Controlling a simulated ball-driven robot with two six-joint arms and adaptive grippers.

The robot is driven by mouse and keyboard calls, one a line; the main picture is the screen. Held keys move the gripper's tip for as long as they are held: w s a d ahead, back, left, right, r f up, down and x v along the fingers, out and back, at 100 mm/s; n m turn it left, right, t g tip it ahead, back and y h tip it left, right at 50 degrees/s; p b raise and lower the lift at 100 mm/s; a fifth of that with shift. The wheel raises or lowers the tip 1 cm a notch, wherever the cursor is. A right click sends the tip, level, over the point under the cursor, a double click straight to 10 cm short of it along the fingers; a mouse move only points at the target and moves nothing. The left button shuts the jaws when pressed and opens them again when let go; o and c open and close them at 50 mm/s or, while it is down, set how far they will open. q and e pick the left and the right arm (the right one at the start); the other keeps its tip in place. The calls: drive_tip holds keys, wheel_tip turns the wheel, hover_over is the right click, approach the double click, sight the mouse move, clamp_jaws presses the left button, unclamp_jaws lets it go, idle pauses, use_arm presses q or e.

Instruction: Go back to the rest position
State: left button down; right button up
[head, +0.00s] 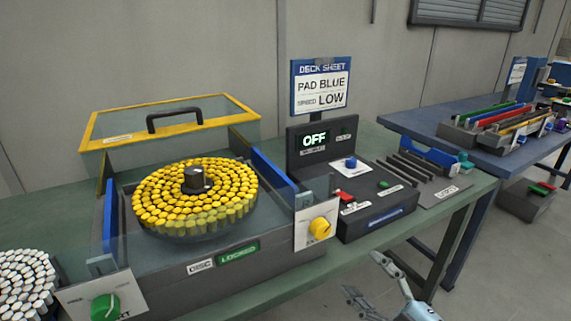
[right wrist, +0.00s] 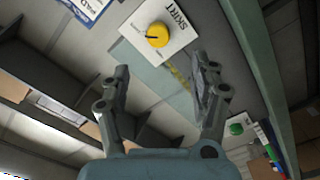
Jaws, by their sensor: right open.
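My right gripper (head: 362,273) shows at the bottom of the head view, in front of the bench's front edge. It is open, with nothing between its fingers. In the right wrist view the two spread fingers (right wrist: 162,66) have a clear gap between them. Beyond them is a yellow knob (right wrist: 157,35) on a white plate marked SKIRT. The same yellow knob (head: 320,228) is on the front right of the disc machine in the head view. The gripper looks apart from the bench and everything on it. My left gripper is in neither view.
A green bench (head: 284,285) carries the disc machine with yellow pieces (head: 163,211), a control box (head: 376,215) reading OFF and a deck sheet sign (head: 319,87). A blue table (head: 405,118) with coloured bars stands back right.

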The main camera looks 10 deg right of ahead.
drive_tip(key=s+d+f+m+g+h+b, duration=0.25)
drive_tip(key=s+f, duration=0.25)
drive_tip(key=f, duration=0.6)
drive_tip(key=s+d+f+m+g+h+b, duration=0.1)
drive_tip(key=s+d+f+m+g+b, duration=0.15)
drive_tip(key=s+f, duration=0.6)
drive_tip(key=s+d+f+m+g+h+b, duration=0.2)
drive_tip(key=f+m+b, duration=0.1)
drive_tip(key=f, duration=1.1)
drive_tip(key=s+d+f+m+g, duration=0.1)
drive_tip(key=s+f+m+g, duration=0.2)
drive_tip(key=s, duration=1)
drive_tip(key=s+d+f+m+g+h+b, duration=0.1)
drive_tip(key=s+d+f+m+g, duration=0.1)
drive_tip(key=s+f+g, duration=0.4)
drive_tip(key=s+f+m, duration=0.1)
drive_tip(key=s+f, duration=0.2)
drive_tip(key=s, duration=0.3)
drive_tip(key=shift+s+d+f, duration=0.15)
drive_tip(key=shift+s+f, duration=0.25)
drive_tip(key=shift+h, duration=0.25)
drive_tip(key=shift+c, duration=0.3)
